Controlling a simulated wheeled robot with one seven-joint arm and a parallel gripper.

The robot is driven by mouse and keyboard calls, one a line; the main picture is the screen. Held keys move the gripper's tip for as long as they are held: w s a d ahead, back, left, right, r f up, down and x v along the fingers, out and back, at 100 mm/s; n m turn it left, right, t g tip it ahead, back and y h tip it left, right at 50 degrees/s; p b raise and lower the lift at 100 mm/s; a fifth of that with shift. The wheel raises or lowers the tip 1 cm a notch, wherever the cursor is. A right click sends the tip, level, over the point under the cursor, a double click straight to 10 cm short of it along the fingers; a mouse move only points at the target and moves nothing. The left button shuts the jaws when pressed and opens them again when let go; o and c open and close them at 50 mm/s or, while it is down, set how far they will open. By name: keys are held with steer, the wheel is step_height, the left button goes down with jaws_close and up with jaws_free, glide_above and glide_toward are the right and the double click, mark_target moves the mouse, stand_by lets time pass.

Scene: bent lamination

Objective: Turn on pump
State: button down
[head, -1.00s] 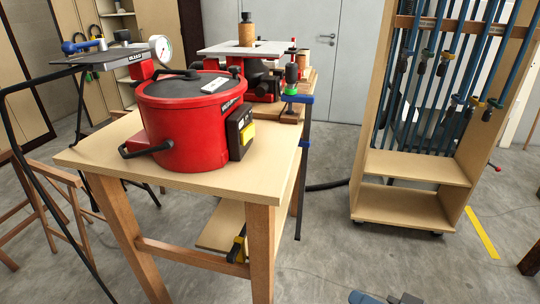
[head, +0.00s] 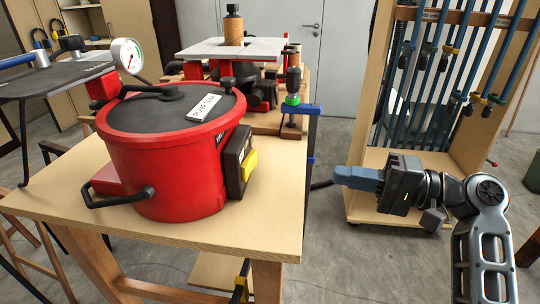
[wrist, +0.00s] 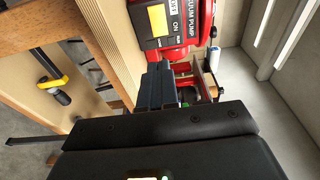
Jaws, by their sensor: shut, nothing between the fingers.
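The red pump tank (head: 165,165) with a dark lid stands on the wooden table. A black switch box (head: 236,158) with a yellow part (head: 250,165) is on its right side. In the wrist view the box (wrist: 175,43) shows the word ON and a yellow patch (wrist: 158,20), beside a red body (wrist: 200,22) lettered with a vacuum pump label. My gripper (head: 340,177) is shut and empty, right of the table edge, its blue-grey fingers pointing left toward the box, with a clear gap. The fingers (wrist: 155,85) also show in the wrist view, just short of the box.
A blue-and-black clamp (head: 311,135) stands at the table's right edge. A machine with a grey top (head: 205,48) is behind the tank. A wooden rack of blue clamps (head: 385,75) stands behind my arm. Bare floor lies between table and rack.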

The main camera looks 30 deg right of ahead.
mark_target(256, 160)
steer(key=shift+w, duration=0.1)
steer(key=p+x, duration=0.2)
steer(key=x, duration=1.1)
steer(key=shift+w+a, duration=0.2)
steer(key=shift+a, duration=0.15)
steer(key=shift+f, duration=0.1)
steer(key=shift+w+a+n+g+y, duration=0.1)
steer(key=shift+w+n+g+y, duration=0.2)
steer(key=shift+w+g, duration=0.1)
steer(key=shift+s, duration=0.1)
